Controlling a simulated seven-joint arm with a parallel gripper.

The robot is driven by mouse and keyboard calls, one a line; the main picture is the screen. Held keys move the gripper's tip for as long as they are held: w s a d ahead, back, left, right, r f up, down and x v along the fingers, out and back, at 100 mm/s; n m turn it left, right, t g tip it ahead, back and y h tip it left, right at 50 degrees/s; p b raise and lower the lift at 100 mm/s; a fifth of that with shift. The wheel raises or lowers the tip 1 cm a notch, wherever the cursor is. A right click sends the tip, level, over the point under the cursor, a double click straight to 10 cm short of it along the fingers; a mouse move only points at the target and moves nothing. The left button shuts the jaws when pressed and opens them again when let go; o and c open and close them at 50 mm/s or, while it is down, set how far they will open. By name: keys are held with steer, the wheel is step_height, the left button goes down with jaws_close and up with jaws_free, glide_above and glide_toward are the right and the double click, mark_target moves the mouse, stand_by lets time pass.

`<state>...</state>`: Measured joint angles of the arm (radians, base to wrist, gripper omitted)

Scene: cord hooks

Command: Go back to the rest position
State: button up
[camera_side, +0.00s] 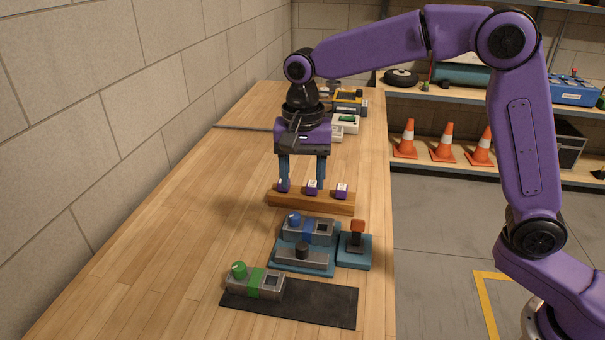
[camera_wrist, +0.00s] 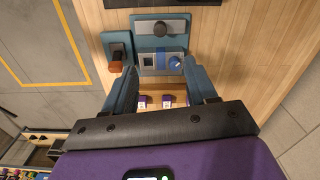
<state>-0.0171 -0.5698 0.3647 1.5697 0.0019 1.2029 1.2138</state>
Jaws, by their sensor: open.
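My gripper (camera_side: 303,184) points straight down over the bench, its two blue-grey fingers apart with nothing held between them. In the side view its fingertips are at the wooden rail (camera_side: 310,204) carrying purple-and-white blocks (camera_side: 312,188); whether they touch the blocks is unclear. The wrist view shows my open fingers (camera_wrist: 158,78) on either side of a grey unit with a blue knob (camera_wrist: 176,63). That unit also shows in the side view (camera_side: 308,229), on a teal base (camera_side: 302,268) in front of the rail.
A teal block with an orange-topped lever (camera_side: 355,242) stands beside the base. A grey unit with a green band (camera_side: 256,280) sits on a black mat (camera_side: 320,303) in front. Devices (camera_side: 345,122) stand farther back. The bench's left side is clear; a wall borders it.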

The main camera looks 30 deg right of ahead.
steer(key=s+d+f+n, duration=0.1)
steer(key=s+d+n, duration=0.4)
steer(key=s, duration=0.5)
steer(key=s+d+f+n, duration=0.2)
steer(key=s+d+n, duration=0.4)
steer(key=s+n, duration=0.2)
steer(key=s+d+f+n, duration=0.1)
steer(key=s+d+n, duration=0.4)
steer(key=s, duration=0.6)
steer(key=shift+s+d+f+n, duration=0.15)
steer(key=shift+s+d+n, duration=0.15)
steer(key=shift+n, duration=0.6)
